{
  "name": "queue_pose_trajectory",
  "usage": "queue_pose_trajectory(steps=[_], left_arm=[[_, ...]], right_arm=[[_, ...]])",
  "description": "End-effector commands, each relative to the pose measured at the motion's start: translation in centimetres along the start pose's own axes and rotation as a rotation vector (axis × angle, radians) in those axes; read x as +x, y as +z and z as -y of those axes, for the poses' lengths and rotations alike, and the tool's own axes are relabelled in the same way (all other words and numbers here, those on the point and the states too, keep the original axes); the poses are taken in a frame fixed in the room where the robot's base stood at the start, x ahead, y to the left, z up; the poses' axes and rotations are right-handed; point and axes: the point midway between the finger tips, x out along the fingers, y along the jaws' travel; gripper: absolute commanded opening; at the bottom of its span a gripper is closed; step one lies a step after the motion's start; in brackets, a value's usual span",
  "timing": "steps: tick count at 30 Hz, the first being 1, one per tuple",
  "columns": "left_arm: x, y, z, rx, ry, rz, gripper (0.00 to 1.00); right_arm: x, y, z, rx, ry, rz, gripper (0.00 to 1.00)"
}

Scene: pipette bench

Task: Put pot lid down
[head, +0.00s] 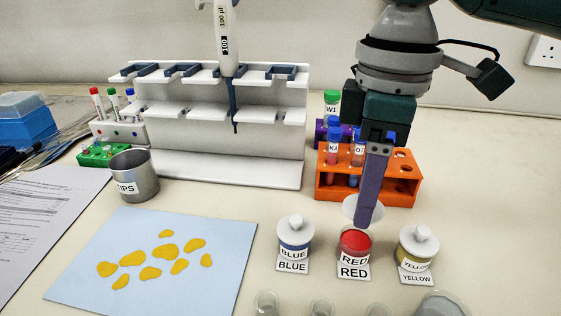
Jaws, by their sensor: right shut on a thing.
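My right gripper (366,215) comes down from the top right and is shut on a white pot lid (349,208). The fingers hide much of the lid, which shows just behind and above the red pot. The red pot (354,250) is open with red contents showing; it stands by a RED label. I cannot tell whether the lid touches the pot. The blue pot (295,247) and the yellow pot (415,252) stand on either side with white knobbed lids on. My left gripper is not in view.
An orange tube rack (400,190) stands close behind the lid. A white pipette stand (220,160) holds a pipette (226,35). A metal TIPS cup (140,180) and a blue sheet with yellow patches (215,235) lie left. Clear vessels (440,305) line the front edge.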

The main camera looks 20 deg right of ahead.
Motion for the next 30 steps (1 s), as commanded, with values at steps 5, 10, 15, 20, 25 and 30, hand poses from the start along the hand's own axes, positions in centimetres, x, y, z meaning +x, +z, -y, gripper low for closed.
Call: queue_pose_trajectory(steps=[5, 10, 15, 20, 25, 30], left_arm=[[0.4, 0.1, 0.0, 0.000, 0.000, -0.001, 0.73], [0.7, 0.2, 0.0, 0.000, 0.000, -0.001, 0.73], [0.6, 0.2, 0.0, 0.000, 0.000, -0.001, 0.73], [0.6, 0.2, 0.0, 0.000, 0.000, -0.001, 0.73], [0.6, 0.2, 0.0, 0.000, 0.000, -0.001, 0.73], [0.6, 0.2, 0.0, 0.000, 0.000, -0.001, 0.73]], right_arm=[[2.3, 0.1, 0.1, 0.001, -0.002, 0.003, 0.00], [4.5, 0.0, 0.1, 0.000, -0.002, 0.002, 0.00], [4.6, 0.0, 0.0, -0.001, 0.000, 0.000, 0.00], [4.7, 0.0, 0.0, 0.000, -0.001, 0.000, 0.00], [4.8, 0.0, 0.0, 0.000, 0.000, 0.000, 0.69], [4.8, 0.0, 0.0, 0.000, 0.000, 0.000, 0.88]])
